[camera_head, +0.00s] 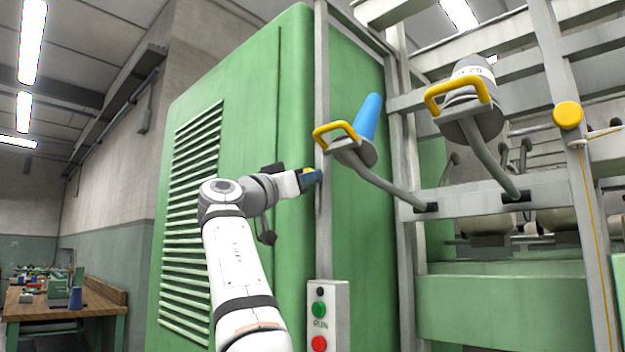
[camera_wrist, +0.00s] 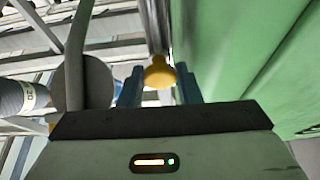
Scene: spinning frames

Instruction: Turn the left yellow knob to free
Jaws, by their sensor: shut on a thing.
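The left yellow knob (camera_head: 308,171) sits on the grey upright post at the front edge of the green cabinet, mostly hidden by my gripper (camera_head: 311,179). In the wrist view, the rounded yellow knob (camera_wrist: 159,73) lies between the two blue-grey fingers of my gripper (camera_wrist: 160,84). The fingers are shut on it. The knob's mount and any free marking are not readable. A second yellow knob (camera_head: 567,115) is on another post at the far right, with a yellow cord below it.
A button box (camera_head: 328,316) stands below. The green cabinet (camera_head: 290,110) is close behind my gripper. A workbench (camera_head: 60,308) is far left.

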